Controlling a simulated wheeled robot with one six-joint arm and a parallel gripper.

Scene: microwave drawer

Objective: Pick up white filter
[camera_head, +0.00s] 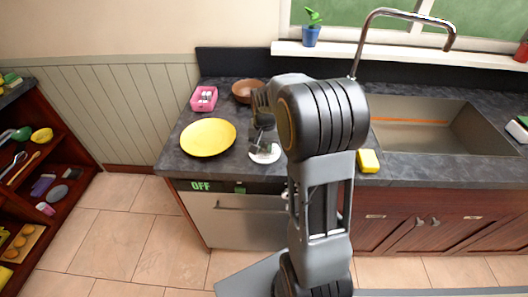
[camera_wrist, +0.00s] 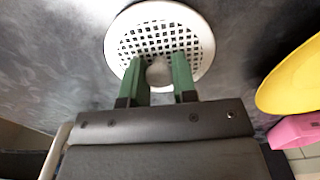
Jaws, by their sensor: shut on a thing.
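The white filter (camera_wrist: 160,22) is a round white disc with a grid of square holes and a small knob at its centre. In the wrist view it lies ahead of my gripper (camera_wrist: 160,75), whose green fingers stand on either side of the knob and are shut on it. In the head view the filter (camera_head: 265,153) is on or just above the dark counter, right of the yellow plate, partly hidden by my gripper (camera_head: 262,146). I cannot tell whether it is clear of the counter.
A yellow plate (camera_head: 208,137), a pink box (camera_head: 204,99) and a brown bowl (camera_head: 248,91) stand on the dark counter (camera_head: 185,165) nearby. A yellow sponge (camera_head: 368,161) lies right of my arm, by the sink (camera_head: 450,128). A shelf unit (camera_head: 70,180) stands at left.

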